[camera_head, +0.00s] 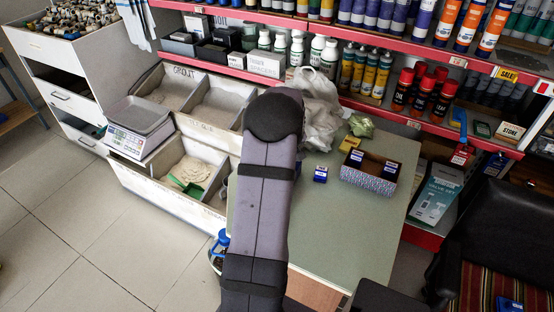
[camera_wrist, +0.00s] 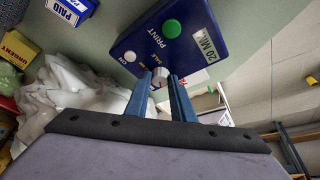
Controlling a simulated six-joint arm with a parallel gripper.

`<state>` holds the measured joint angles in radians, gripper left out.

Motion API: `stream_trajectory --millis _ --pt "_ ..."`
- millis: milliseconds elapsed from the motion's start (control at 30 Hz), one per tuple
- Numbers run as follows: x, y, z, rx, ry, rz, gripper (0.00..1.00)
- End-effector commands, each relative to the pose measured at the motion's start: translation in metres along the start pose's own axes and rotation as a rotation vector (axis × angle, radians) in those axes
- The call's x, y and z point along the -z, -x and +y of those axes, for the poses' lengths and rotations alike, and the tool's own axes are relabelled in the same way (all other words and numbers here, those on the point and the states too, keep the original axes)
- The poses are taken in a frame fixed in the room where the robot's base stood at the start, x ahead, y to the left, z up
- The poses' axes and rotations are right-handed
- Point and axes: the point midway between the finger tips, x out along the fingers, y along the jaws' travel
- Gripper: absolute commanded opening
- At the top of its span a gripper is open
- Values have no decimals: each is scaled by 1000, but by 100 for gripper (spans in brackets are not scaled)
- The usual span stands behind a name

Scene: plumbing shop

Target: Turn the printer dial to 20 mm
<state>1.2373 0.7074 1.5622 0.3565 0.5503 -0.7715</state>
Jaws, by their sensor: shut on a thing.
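The blue printer (camera_wrist: 185,35) is close up in the wrist view. Fine marks on the dial are too small to read. Words near it look like SALE and ON. In the head view my arm hides the printer, the dial and my gripper.
The printer is over the green-topped table (camera_head: 345,235). Crumpled plastic bags (camera_head: 320,110), a small blue box (camera_head: 320,174) and a patterned box (camera_head: 369,178) are nearby. Grout bins (camera_head: 190,165) are left, with a scale (camera_head: 138,125). Shelves of bottles are behind.

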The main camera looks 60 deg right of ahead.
Motion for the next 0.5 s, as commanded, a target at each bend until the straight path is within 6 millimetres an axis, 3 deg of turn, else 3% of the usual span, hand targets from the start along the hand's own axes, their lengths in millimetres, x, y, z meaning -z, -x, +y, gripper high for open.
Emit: stream_trajectory --millis 467,500 --pt "1 1 0 5 14 1 0" --pt "1 0 0 5 13 1 32"
